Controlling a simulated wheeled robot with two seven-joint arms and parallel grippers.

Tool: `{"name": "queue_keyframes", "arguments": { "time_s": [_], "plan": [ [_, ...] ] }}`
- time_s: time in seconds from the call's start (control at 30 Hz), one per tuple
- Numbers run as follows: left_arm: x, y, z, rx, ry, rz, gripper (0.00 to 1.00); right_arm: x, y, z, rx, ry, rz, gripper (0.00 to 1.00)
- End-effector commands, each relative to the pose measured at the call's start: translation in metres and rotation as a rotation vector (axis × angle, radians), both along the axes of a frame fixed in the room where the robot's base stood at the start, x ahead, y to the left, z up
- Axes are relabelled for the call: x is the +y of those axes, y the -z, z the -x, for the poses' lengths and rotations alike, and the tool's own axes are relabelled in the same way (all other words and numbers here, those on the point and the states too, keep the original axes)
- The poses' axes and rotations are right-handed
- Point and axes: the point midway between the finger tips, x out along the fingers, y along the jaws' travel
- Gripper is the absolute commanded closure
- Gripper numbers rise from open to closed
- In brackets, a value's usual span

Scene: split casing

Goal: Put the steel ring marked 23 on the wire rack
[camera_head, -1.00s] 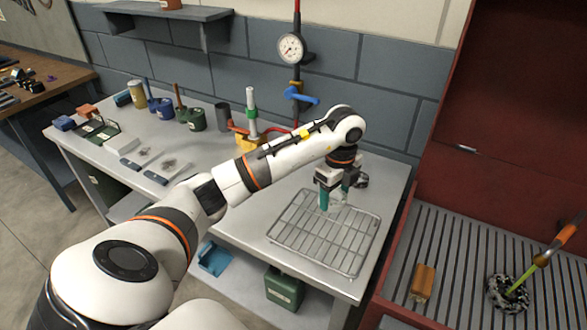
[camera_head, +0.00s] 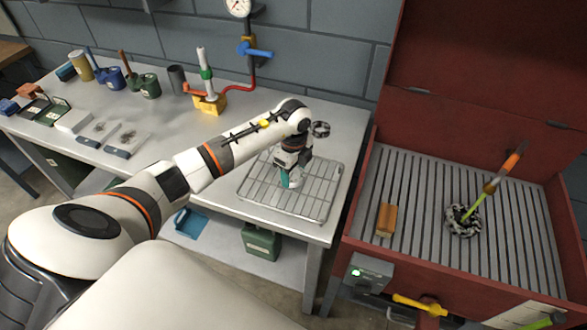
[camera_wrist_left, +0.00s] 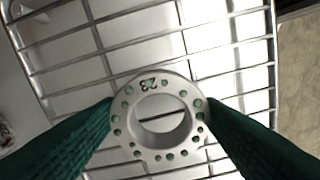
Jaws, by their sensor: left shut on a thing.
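The steel ring marked 23 (camera_wrist_left: 180,89) is a pale flat ring with small green-looking holes around its face; its number shows upside down in the left wrist view. My left gripper (camera_head: 287,182) has teal fingers and is shut on the ring, one finger on each side; the fingers also show in the left wrist view (camera_wrist_left: 158,113). The ring is over the wire rack (camera_head: 314,206), near its middle, with its face toward the wrist camera. Rack bars (camera_wrist_left: 70,67) show behind it and through its hole. I cannot tell whether it touches the bars. My right gripper is out of view.
The rack lies at the right end of the grey bench (camera_head: 215,145). A yellow-based stand (camera_head: 208,104) and a red pipe are behind it. A red slatted cabinet (camera_head: 410,200) with an orange block (camera_head: 386,220) stands right. The rack's other bars look clear.

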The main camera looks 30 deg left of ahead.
Motion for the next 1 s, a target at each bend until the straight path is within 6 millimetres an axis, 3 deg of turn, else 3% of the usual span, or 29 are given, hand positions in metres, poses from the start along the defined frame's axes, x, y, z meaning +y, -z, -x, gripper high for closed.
{"name": "queue_keyframes", "arguments": {
  "time_s": [0.2,0.23,0.33,0.73,1.0],
  "plan": [
    [0.0,0.003,-0.001,-0.002,0.0,0.0,0.75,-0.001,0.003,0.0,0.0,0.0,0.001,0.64],
    [0.0,0.002,0.0,0.0,0.0,0.0,0.34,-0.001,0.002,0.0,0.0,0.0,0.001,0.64],
    [0.0,0.002,0.0,0.0,0.0,0.0,0.18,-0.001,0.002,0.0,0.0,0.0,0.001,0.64],
    [0.0,-0.005,-0.001,-0.004,0.001,0.0,0.17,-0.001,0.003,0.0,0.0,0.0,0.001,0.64],
    [0.001,-0.056,-0.002,-0.008,0.001,-0.001,0.17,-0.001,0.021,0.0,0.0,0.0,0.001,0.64]
  ]
}}
